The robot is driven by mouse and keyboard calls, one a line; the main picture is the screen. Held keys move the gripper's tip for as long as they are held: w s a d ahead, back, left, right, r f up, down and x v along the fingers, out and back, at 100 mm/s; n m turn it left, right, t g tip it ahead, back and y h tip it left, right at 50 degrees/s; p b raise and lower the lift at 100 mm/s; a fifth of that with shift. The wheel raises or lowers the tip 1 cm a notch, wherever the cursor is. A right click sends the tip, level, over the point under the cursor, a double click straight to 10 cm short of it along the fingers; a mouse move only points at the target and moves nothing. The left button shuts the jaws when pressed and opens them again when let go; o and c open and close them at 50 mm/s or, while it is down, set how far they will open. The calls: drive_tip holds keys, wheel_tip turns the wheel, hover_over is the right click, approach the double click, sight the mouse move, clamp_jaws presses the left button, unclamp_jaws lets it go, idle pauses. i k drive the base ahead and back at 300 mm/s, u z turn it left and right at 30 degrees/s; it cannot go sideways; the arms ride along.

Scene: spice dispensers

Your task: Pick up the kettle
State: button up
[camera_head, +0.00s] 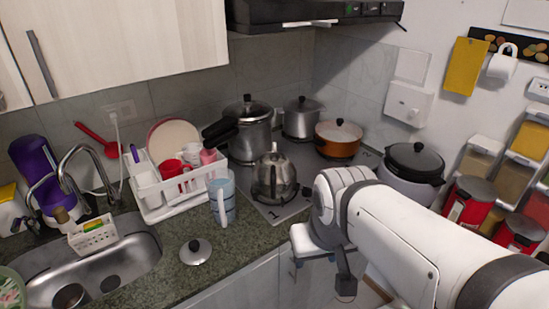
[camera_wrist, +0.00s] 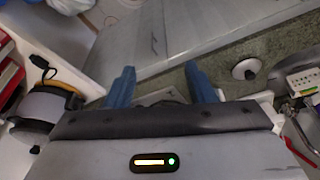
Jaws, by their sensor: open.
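The kettle (camera_head: 273,178) is silver with a dark knob and stands upright on the near part of the stove (camera_head: 290,208). My gripper (camera_wrist: 162,82) shows in the wrist view with its two blue fingers spread apart and no object held between them. In the head view, my white wrist is right of and nearer than the kettle, apart from it in the picture, and most of the gripper is hidden. In the wrist view, a small grey and dark patch shows behind the gripper body between the fingers; I cannot tell whether it is the kettle.
A pressure cooker (camera_head: 247,127), a steel pot (camera_head: 301,118) and an orange pot (camera_head: 338,138) stand behind the kettle. A blue-grey mug (camera_head: 222,199) and dish rack (camera_head: 160,208) are left. A loose lid (camera_head: 195,252) lies on the counter. A rice cooker (camera_head: 413,166) stands right.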

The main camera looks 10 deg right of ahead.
sight(274, 170)
drive_tip(key=z, duration=0.2)
drive_tip(key=k, duration=2)
drive_tip(key=u, duration=1)
drive_tip(key=i, duration=1)
drive_tip(key=u, duration=0.05)
